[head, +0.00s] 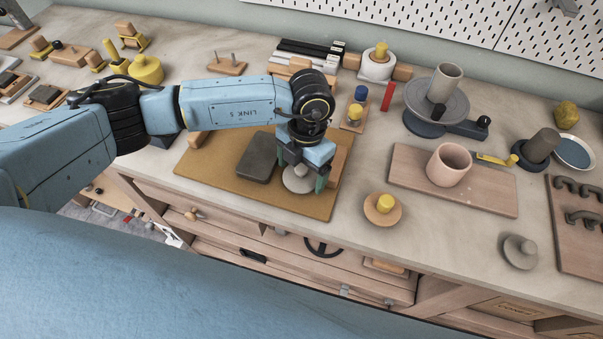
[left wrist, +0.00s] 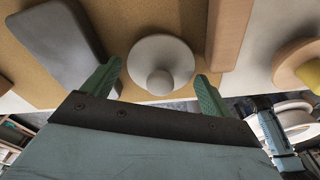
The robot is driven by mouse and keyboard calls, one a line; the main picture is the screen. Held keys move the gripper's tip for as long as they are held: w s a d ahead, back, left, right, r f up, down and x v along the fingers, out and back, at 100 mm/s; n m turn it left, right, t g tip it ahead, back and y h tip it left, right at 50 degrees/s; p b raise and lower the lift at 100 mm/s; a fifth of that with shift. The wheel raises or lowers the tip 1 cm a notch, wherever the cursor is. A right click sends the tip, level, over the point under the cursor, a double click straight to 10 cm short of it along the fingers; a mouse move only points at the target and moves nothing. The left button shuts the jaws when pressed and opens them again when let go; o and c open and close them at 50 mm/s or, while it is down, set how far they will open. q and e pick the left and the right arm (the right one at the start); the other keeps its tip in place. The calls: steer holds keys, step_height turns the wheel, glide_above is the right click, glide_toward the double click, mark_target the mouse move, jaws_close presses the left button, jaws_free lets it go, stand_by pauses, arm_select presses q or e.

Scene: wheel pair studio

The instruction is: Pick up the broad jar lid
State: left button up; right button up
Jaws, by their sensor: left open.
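A pale grey round lid with a small knob (head: 296,184) lies on the tan mat (head: 205,166), which I take to be the broad jar lid. My left gripper (head: 301,172) is right over it, pointing down, and partly hides it. In the left wrist view the lid (left wrist: 160,57) and its knob lie between the two green fingertips of the open gripper (left wrist: 157,84), with gaps on both sides. I cannot tell how high the fingers are above the mat. My right gripper is not in view.
A dark grey slab (head: 258,157) lies left of the lid, and a wooden block (head: 338,156) stands close on its right. A wooden disc with a yellow knob (head: 382,209) and another grey knobbed lid (head: 519,251) lie further right. A pink cup (head: 448,166) stands on a board.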

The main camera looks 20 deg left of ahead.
mark_target(302, 168)
arm_select(q)
steer(key=shift+c, duration=0.3)
steer(key=c, duration=0.7)
steer(key=shift+r, duration=0.1)
step_height(302, 168, up, 10)
steer(key=shift+f, duration=0.1)
steer(key=o, duration=0.3)
steer(key=c, duration=0.3)
